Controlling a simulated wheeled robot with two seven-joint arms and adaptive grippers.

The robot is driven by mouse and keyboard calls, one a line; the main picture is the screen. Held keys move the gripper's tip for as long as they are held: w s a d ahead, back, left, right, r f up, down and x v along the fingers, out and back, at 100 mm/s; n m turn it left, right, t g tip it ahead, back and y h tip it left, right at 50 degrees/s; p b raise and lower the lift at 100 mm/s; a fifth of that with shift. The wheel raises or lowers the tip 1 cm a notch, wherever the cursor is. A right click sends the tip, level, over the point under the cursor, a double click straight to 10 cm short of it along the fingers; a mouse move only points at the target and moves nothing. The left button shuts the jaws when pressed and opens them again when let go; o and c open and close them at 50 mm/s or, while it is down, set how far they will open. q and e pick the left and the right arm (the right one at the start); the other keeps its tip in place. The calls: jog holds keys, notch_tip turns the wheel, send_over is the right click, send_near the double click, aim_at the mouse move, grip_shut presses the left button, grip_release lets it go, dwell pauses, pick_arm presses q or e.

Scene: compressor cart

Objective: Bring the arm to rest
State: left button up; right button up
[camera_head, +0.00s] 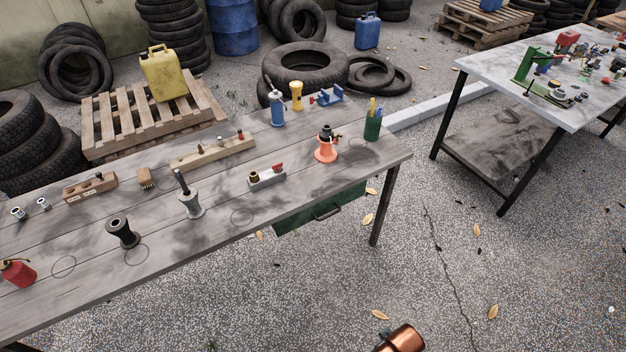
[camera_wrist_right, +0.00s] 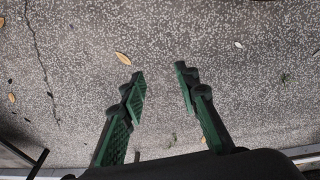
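My right gripper (camera_wrist_right: 160,75) shows in the right wrist view with its two green-padded fingers spread apart and nothing between them. Beyond the fingers is only speckled ground (camera_wrist_right: 240,100) with a few leaves. Neither gripper shows in the head view, and my left gripper is in no view. The wooden workbench (camera_head: 215,228) stands at the left of the head view. An orange stand with a dark top (camera_head: 326,148), a grey stand (camera_head: 189,203) and a black spool-shaped stand (camera_head: 122,232) are upright on it.
A green drawer (camera_head: 320,208) hangs under the bench's right end. A second table (camera_head: 543,66) with a green tool and small parts stands at the upper right. Tyres (camera_head: 303,65) and a pallet (camera_head: 140,128) lie behind the bench. Open ground (camera_head: 480,270) fills the lower right.

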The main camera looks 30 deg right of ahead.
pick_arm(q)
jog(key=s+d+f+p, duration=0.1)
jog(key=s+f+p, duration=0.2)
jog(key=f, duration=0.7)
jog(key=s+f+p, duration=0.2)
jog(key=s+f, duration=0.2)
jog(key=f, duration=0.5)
pick_arm(e)
jog(key=s+a+f, duration=0.1)
jog(key=s+f, duration=0.2)
jog(key=f, duration=0.7)
jog(key=s+f, duration=0.4)
jog(key=f, duration=0.5)
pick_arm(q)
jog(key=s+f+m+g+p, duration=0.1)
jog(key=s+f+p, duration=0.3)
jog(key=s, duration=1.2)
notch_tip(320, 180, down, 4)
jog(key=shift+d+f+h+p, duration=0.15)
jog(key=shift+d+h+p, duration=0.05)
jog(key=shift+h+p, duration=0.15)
pick_arm(e)
jog(key=s+f, duration=0.4)
jog(key=s, duration=0.4)
jog(key=s+f+n+g, duration=0.1)
jog(key=s+f, duration=0.3)
jog(key=s, duration=0.4)
jog(key=shift+f+y, duration=0.15)
jog(key=shift+y, duration=0.15)
